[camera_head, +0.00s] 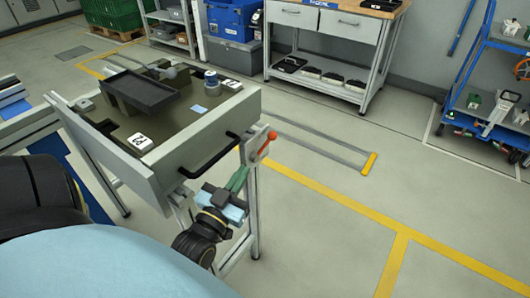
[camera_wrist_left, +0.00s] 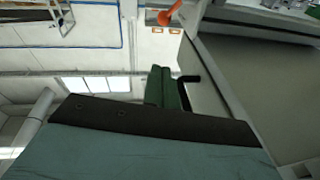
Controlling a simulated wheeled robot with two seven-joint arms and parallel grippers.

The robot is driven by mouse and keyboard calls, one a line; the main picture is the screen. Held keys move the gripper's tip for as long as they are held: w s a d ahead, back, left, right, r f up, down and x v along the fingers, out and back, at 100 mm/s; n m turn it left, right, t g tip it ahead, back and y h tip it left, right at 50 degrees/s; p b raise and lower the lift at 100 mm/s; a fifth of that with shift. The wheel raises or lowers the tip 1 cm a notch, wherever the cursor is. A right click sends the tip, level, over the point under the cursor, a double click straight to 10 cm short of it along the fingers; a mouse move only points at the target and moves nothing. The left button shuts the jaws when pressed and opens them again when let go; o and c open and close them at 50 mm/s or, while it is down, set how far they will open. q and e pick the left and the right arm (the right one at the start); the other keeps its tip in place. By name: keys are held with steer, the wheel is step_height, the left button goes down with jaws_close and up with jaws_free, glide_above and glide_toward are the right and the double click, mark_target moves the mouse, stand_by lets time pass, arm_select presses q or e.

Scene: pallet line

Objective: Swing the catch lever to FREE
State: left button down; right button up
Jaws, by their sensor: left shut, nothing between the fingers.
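The catch lever (camera_head: 266,143) has an orange-red knob and sits on a pale plate at the near right corner of the drawer unit (camera_head: 205,145). Its knob also shows at the top of the left wrist view (camera_wrist_left: 168,14). The lever tilts up to the right; no FREE marking is readable. My left gripper (camera_head: 238,178), with green fingers, is just below and left of the lever, apart from it. Its fingers (camera_wrist_left: 164,88) are shut together and empty. A black bar handle (camera_head: 213,160) is on the drawer front, close to the fingers. My right gripper is not in view.
On the unit's top lie a dark tray (camera_head: 145,92), a grey-blue roll (camera_head: 211,78) and a white numbered card (camera_head: 140,141). A workbench (camera_head: 330,32) stands behind and a blue cart (camera_head: 495,85) at right. The floor right of the unit is mostly clear.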

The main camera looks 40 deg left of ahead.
arm_select(q)
steer(key=shift+s, duration=0.15)
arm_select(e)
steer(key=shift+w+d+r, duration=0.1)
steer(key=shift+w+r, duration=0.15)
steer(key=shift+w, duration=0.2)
arm_select(q)
steer(key=shift+r, duration=0.1)
step_height(320, 180, up, 2)
steer(key=b, duration=0.2)
glide_above(264, 147)
steer(key=s+d, duration=0.3)
steer(key=s, duration=0.2)
steer(key=shift+w+a+f+b, duration=0.25)
steer(key=shift+w+f+b, duration=0.1)
steer(key=shift+w, duration=0.25)
steer(key=shift+w+a+f+b, duration=0.25)
steer(key=shift+w+f, duration=0.15)
steer(key=shift+w, duration=0.15)
steer(key=shift+w+a+f+b, duration=0.2)
steer(key=shift+w+f+b, duration=0.15)
steer(key=shift+w, duration=0.25)
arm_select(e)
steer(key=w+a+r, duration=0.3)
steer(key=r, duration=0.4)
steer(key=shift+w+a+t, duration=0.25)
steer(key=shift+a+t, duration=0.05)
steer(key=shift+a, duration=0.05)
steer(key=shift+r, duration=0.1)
